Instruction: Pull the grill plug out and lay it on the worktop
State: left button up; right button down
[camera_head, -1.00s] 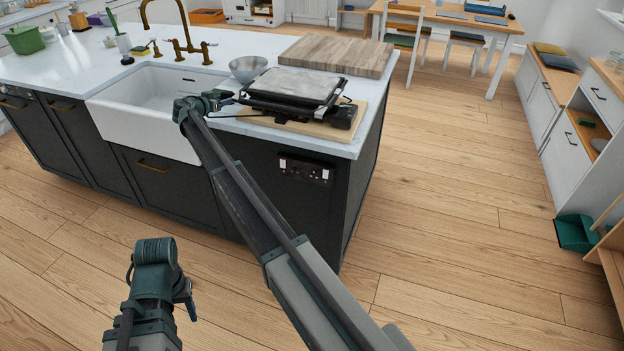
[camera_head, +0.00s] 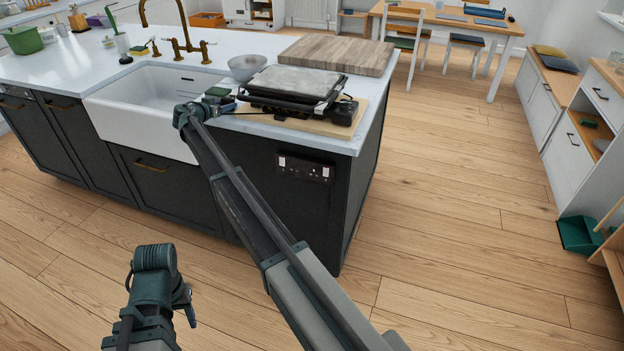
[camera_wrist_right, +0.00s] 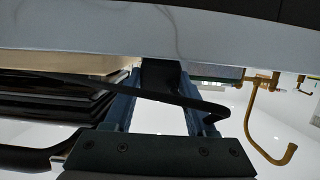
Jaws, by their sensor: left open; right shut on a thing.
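The grill (camera_head: 297,84) sits on a wooden board at the worktop's front right corner. My right gripper (camera_head: 226,99) is over the worktop (camera_head: 225,122), between the sink and the grill. It is shut on a dark block, apparently the grill plug (camera_wrist_right: 160,76), near the worktop surface. Whether the plug touches the worktop cannot be told. A black cord (camera_wrist_right: 95,83) runs past the fingers in the right wrist view. The socket panel (camera_head: 305,168) on the island's front shows no plug in it. My left gripper (camera_head: 185,302) is open and empty, low over the floor.
A metal bowl (camera_head: 248,67) stands behind my right gripper, and a wooden chopping board (camera_head: 336,54) lies behind the grill. The white sink (camera_head: 150,105) is left of my right gripper. The brass tap (camera_head: 180,35) rises behind it. The floor right of the island is clear.

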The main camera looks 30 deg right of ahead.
jog(key=shift+c, duration=0.7)
grip_release()
jog(key=p+v, duration=0.4)
jog(key=v, duration=1)
jog(key=shift+w+d, duration=0.1)
